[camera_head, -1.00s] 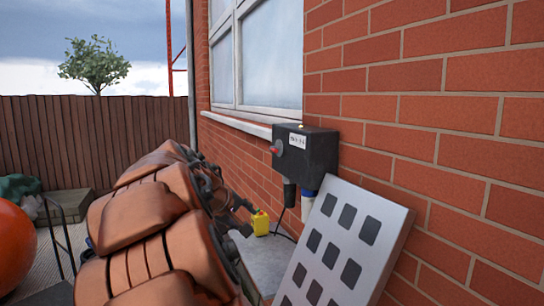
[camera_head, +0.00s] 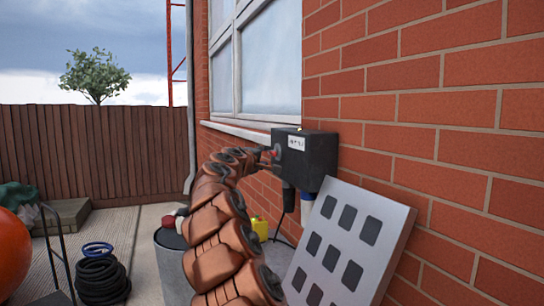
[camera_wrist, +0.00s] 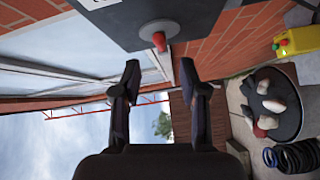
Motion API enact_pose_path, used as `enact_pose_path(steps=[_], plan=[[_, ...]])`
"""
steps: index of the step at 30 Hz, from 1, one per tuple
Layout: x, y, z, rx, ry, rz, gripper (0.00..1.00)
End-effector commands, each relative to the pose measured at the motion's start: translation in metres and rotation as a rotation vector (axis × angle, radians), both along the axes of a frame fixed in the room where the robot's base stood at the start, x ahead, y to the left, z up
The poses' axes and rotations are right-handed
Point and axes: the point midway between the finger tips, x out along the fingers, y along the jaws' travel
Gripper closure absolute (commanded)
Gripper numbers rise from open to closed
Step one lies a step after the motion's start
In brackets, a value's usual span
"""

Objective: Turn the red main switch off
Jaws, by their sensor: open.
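The red main switch (camera_wrist: 159,40) is a small red handle on a round grey plate on the dark switch box. In the wrist view it is at the top middle, ahead of and between my open fingers. The switch box (camera_head: 312,155) is mounted on the brick wall in the head view, with a white label and a small yellow light on top. My gripper (camera_wrist: 158,75) is open with nothing between its fingers. In the head view my gripper (camera_head: 268,157) is at the left face of the box, partly covering the switch. I cannot tell whether a finger touches it.
A grey panel with dark squares (camera_head: 387,219) leans on the wall below the box. A yellow box (camera_head: 260,228) stands beyond my arm. A dark drum (camera_wrist: 283,125) holds several rounded things. Coiled hose (camera_head: 102,278) lies on the ground. The window sill (camera_head: 240,132) runs beside the box.

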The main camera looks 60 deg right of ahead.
Motion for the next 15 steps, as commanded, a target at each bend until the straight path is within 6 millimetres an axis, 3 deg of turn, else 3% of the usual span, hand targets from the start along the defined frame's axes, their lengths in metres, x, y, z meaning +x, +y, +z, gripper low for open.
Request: enact_pose_path(steps=[15], plan=[[0.009, -0.037, 0.000, 0.001, -0.002, 0.001, 0.57]])
